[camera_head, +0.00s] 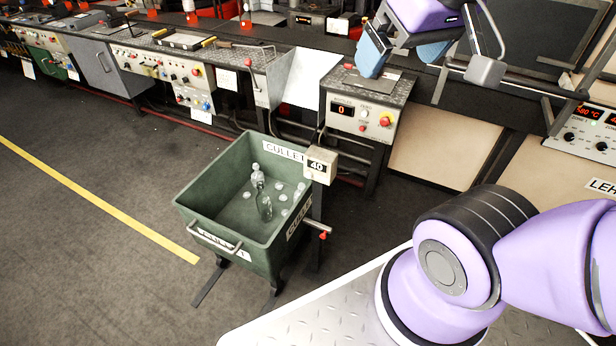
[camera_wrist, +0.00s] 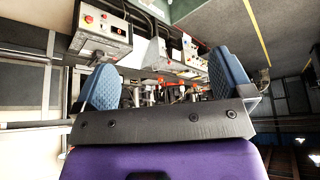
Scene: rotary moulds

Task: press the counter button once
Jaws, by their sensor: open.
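A grey control box (camera_head: 355,118) with a red "0" display (camera_head: 342,109) stands at the back, with a small button (camera_head: 364,113) beside the display and a red stop knob (camera_head: 385,121). The lettering is too small to read, so I cannot tell for sure which button is the counter's. My gripper (camera_head: 372,52) is above and behind the box's front, its blue pads apart and nothing touched that I can see. In the wrist view my gripper (camera_wrist: 166,88) is open and empty, with the control box (camera_wrist: 103,42) beyond it at upper left.
Machine benches (camera_head: 150,60) line the back. A panel (camera_head: 590,135) stands at right. The floor at left is clear.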

